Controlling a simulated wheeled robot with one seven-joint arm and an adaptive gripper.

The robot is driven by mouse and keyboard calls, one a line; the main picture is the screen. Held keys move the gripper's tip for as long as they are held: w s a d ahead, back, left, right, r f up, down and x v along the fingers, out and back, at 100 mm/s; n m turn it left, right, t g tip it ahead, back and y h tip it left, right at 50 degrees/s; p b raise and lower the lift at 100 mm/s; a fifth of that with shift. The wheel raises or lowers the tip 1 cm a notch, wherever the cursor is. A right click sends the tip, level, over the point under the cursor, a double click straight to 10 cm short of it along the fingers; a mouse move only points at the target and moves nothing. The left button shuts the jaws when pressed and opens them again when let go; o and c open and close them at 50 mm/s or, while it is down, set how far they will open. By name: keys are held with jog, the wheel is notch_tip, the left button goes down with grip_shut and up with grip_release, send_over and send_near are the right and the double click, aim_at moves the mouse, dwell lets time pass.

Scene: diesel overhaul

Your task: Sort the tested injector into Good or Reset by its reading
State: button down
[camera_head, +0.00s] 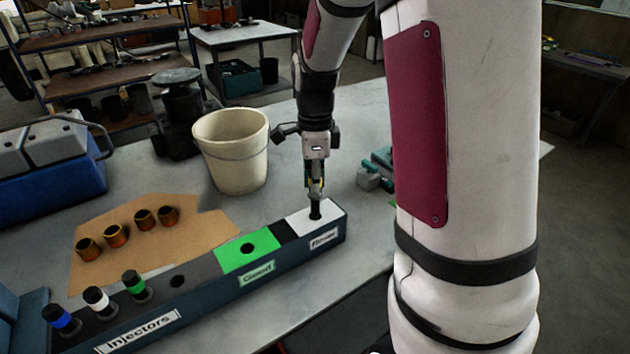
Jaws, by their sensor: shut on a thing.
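A long dark rack (215,300) lies on the bench. It has an "Injectors" label, a green Good section (262,243) with an empty hole, and a white Reset section (300,222). My gripper (315,188) points down over the Reset section and is shut on an injector (315,211). The injector's dark lower part shows at the white section, upright; I cannot tell how deep it sits in the hole. Its top is hidden by my fingers. Injectors with a blue (58,316), a white (95,297) and a green (132,280) band stand in the rack's left part.
A cream bucket (231,150) stands behind the rack. Several copper-coloured sleeves (116,235) stand on brown cardboard (195,232). A small teal and grey device (372,178) sits right of my gripper. A blue box (60,185) is at the left. My arm covers the right side.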

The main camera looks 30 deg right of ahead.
aim_at(315, 203)
jog(key=shift+f, duration=0.25)
jog(key=shift+f+b, duration=0.55)
jog(key=shift+f, duration=1.1)
jog(key=shift+f+b, duration=0.4)
jog(key=shift+f, duration=0.8)
dwell(0.5)
jog(key=c, duration=1)
grip_release()
jog(key=shift+o, duration=0.2)
